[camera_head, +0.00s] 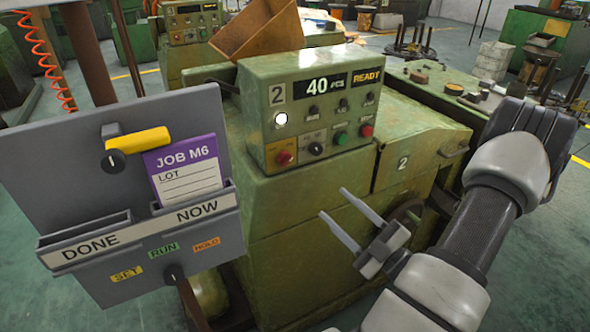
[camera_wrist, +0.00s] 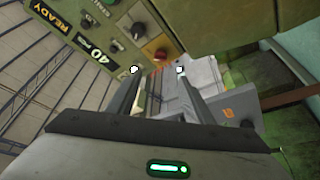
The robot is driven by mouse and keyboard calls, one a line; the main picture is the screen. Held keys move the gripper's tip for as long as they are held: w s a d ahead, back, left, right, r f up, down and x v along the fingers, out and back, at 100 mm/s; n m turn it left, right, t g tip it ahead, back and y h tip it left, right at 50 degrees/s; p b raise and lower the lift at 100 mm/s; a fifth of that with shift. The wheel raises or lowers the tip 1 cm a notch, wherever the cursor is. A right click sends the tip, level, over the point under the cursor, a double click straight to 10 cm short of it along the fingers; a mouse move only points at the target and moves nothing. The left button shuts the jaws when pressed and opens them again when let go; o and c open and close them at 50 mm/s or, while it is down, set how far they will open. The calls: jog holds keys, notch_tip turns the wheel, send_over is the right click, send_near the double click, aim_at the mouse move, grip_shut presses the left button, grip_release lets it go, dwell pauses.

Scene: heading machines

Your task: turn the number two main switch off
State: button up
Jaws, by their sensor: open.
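The control panel (camera_head: 310,70) of the green machine marked 2 faces me, reading 40 PCS and READY. A white lamp (camera_head: 281,119) is lit at its left. Its lower row has a red knob on a yellow plate (camera_head: 284,157), a black rotary knob (camera_head: 316,149), a green button (camera_head: 341,137) and a red button (camera_head: 367,130). The small print is too fine to read, so I cannot tell which control is the main switch. My gripper (camera_head: 333,202) is open and empty, below and in front of the panel. The wrist view shows the black knob (camera_wrist: 138,30) beyond its fingertips (camera_wrist: 157,70).
A grey board (camera_head: 50,150) stands close at left with a purple JOB M6 card (camera_head: 185,170) in the NOW pocket and a yellow-handled item (camera_head: 137,140). A brown chute (camera_head: 255,32) is behind the panel. A handwheel (camera_head: 405,215) sits near my gripper on the machine's right.

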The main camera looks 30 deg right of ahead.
aim_at(289, 163)
jog(key=x, duration=1.5)
jog(key=shift+a, duration=0.1)
jog(key=shift+c, duration=0.4)
jog(key=c, duration=1)
jog(key=shift+o, duration=0.2)
